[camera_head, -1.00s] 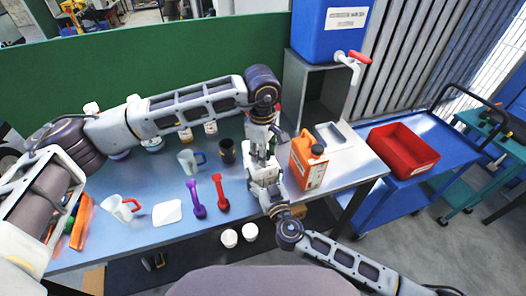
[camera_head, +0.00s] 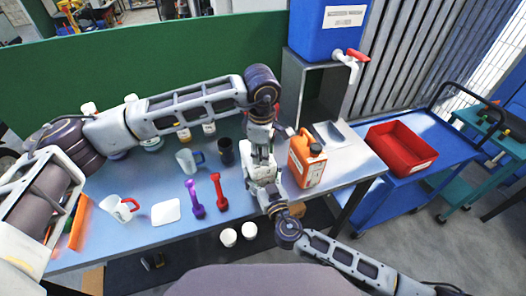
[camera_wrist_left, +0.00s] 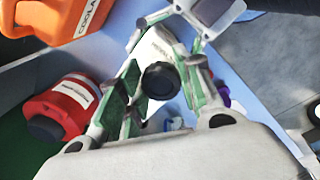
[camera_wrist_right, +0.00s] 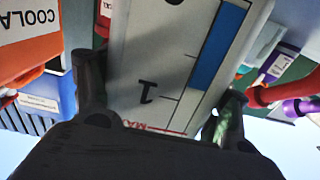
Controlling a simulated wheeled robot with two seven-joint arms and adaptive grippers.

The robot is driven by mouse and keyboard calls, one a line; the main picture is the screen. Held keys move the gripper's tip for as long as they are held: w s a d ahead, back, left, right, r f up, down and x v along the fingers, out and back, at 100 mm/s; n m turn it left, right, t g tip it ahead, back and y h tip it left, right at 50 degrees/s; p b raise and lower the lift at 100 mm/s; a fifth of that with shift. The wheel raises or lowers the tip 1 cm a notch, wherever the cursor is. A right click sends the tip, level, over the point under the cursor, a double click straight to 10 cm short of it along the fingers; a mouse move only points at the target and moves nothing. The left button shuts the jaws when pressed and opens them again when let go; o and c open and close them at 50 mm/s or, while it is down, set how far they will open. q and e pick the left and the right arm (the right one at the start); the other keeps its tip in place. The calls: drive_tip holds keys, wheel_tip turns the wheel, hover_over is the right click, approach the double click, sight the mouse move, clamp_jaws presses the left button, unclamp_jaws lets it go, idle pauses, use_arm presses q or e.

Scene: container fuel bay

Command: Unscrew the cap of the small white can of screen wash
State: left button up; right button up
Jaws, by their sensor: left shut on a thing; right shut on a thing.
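The small white can (camera_wrist_right: 165,60) fills the middle of the right wrist view, with a blue stripe and scale marks on its face. My right gripper (camera_wrist_right: 160,110) is shut on the can's body, one finger on each side. The can's black cap (camera_wrist_left: 160,80) shows in the left wrist view, with part of the white body (camera_wrist_left: 153,47) behind it. My left gripper (camera_wrist_left: 166,88) has its fingers on both sides of the cap and is shut on it. In the head view the two grippers meet above the table and mostly hide the can.
An orange coolant jug (camera_head: 306,160) stands close to the right of the grippers. A red bin (camera_head: 401,148) sits on the blue trolley.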

use_arm(q)
drive_tip(key=shift+w+a+f, duration=0.1)
drive_tip(key=shift+w+a, duration=0.1)
drive_tip(key=shift+a, duration=0.35)
drive_tip(key=o, duration=1.1)
drive_tip(key=shift+w, duration=0.1)
drive_tip(key=shift+r, duration=1.85)
drive_tip(key=shift+d+r, duration=0.15)
drive_tip(key=shift+r, duration=0.35)
drive_tip(key=shift+s+d, duration=0.1)
drive_tip(key=shift+s, duration=0.2)
drive_tip(key=shift+c, duration=0.2)
drive_tip(key=shift+r, duration=0.15)
